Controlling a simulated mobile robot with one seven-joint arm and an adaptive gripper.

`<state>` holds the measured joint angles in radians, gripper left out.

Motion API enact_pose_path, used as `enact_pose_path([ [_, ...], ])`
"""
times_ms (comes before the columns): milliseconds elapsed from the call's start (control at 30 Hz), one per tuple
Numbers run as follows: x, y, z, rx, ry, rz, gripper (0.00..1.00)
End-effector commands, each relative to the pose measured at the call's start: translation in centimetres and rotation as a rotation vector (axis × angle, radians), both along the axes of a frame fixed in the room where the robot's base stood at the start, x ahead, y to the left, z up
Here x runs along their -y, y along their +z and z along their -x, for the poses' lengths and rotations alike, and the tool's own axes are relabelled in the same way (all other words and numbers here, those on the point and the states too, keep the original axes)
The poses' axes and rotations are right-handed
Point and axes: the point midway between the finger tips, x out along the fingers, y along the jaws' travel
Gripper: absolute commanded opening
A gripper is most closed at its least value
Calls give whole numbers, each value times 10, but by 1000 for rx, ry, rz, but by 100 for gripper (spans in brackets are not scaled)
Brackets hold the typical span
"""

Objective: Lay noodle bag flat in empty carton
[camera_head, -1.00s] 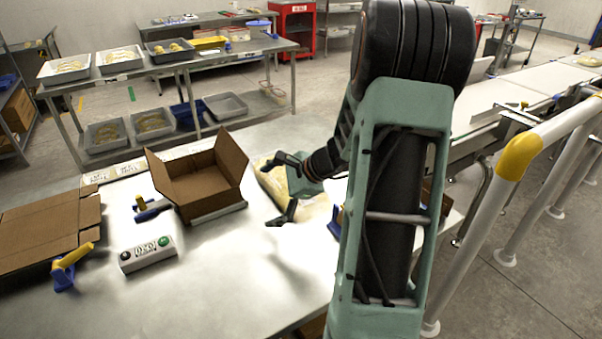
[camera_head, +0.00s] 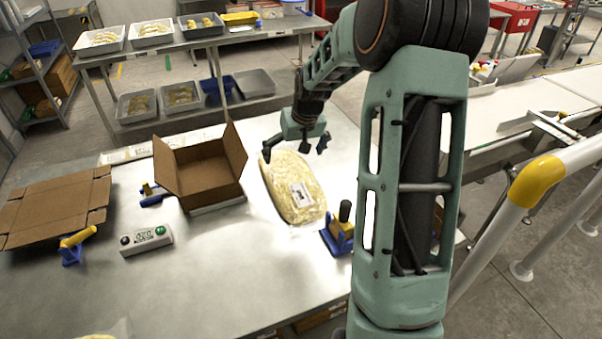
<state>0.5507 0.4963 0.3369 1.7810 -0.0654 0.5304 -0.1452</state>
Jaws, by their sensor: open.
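The noodle bag (camera_head: 290,178), clear with pale yellow noodles and a white label, lies flat on the metal table to the right of the carton. The open brown carton (camera_head: 205,178) stands with its flaps spread, and the part of its inside that shows is empty. My gripper (camera_head: 294,152) is open, fingers pointing down, above the far end of the bag. I cannot tell whether the fingers touch the bag. Nothing shows between them.
A flattened carton (camera_head: 55,208) lies at the left. Part of another bag (camera_head: 100,334) shows at the bottom edge. The table's front middle is clear.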

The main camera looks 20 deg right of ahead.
Motion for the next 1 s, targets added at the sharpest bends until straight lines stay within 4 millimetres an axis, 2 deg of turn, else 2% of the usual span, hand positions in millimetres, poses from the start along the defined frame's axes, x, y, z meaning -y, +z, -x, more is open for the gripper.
enact_pose_path([
  [167,-1,5,-10,15,71,54,100],
  [400,-1,-27,-22,14,73,56,100],
  [733,-1,-51,-32,15,72,56,100],
  [1000,0,-84,-44,15,71,54,100],
])
